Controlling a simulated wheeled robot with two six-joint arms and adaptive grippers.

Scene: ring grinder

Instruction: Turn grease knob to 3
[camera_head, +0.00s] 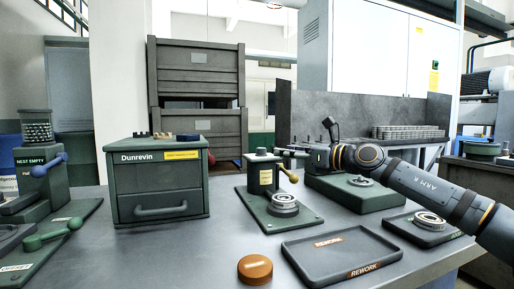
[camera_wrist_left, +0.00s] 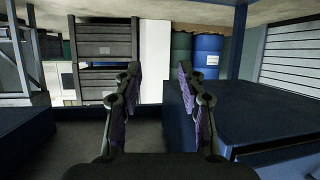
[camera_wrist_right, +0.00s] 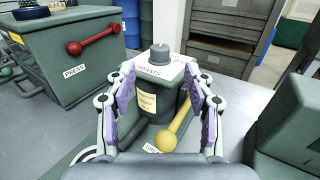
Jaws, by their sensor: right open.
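The grease post (camera_head: 263,176) is a green block with a yellow label, standing on a green base plate. A small dark knob (camera_head: 262,151) sits on its top. In the right wrist view this grey knob (camera_wrist_right: 160,54) rises from a white plate with lettering; I cannot read its setting. A yellow-ended lever (camera_wrist_right: 172,133) hangs on the post's side. My right gripper (camera_wrist_right: 160,68) is open, its fingers either side of the post top, with the knob in the gap and no clear contact. My left gripper (camera_wrist_left: 159,70) is open and empty, away from the bench things.
A green Dunrevin drawer box (camera_head: 158,184) stands left of the post, with a red lever (camera_wrist_right: 93,40) on its side. A metal ring (camera_head: 284,203) sits before the post. A rework tray (camera_head: 340,252) and an orange puck (camera_head: 255,269) lie at the front.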

